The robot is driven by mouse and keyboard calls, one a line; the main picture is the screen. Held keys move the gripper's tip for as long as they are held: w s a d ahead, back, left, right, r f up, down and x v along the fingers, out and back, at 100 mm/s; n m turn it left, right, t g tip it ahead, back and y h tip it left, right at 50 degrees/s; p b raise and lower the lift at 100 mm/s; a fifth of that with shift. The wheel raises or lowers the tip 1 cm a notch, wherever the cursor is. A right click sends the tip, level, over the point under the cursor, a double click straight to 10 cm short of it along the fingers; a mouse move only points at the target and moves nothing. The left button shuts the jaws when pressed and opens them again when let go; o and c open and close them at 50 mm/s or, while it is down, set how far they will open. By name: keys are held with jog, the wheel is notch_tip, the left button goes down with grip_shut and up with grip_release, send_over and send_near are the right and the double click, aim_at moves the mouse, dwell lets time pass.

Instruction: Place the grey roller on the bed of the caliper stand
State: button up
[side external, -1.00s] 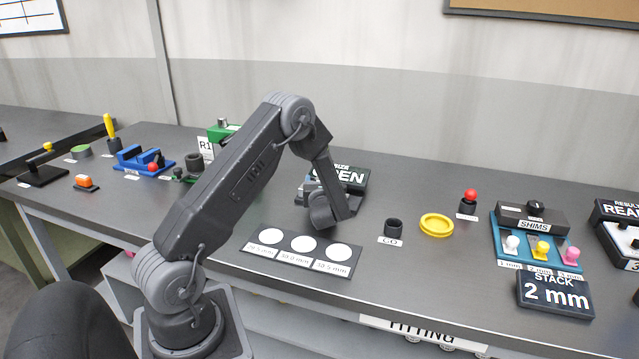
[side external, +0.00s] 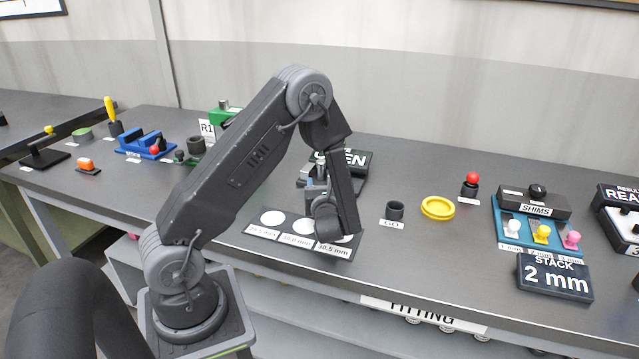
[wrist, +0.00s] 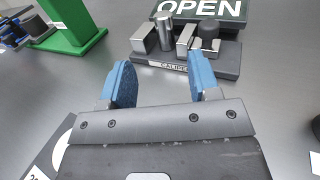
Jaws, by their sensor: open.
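The caliper stand (wrist: 228,60) has a dark base, a CALIPER label and an OPEN sign, and it lies ahead of my gripper (wrist: 160,76) in the wrist view. A grey metallic cylinder, which looks like the grey roller (wrist: 165,32), stands upright on the stand between two grey blocks. Whether it touches either block cannot be told. My gripper's blue fingers are spread, with nothing between them, a short way in front of the stand. In the side view my arm partly covers the stand (side external: 357,184).
A dark card with white discs (side external: 272,218) lies below my wrist. A green stand (wrist: 75,25) is at the left. Bare bench lies before the caliper stand.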

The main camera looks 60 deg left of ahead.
jog(key=s+d+r+n+g+h, duration=0.5)
jog(key=s+d+r+n+g, duration=0.35)
jog(key=s+n, duration=0.45)
jog(key=s+d+r+n+t+h, duration=0.1)
jog(key=d+r+n+t+h, duration=0.2)
jog(key=d, duration=0.6)
jog(key=s+d+r+n+t+h, duration=0.2)
jog(key=d+r+n+t+h, duration=0.2)
jog(key=d+h, duration=0.4)
jog(key=shift+d+r+n+h, duration=0.3)
jog(key=shift+d+r+n, duration=0.45)
jog(key=shift+n, duration=0.35)
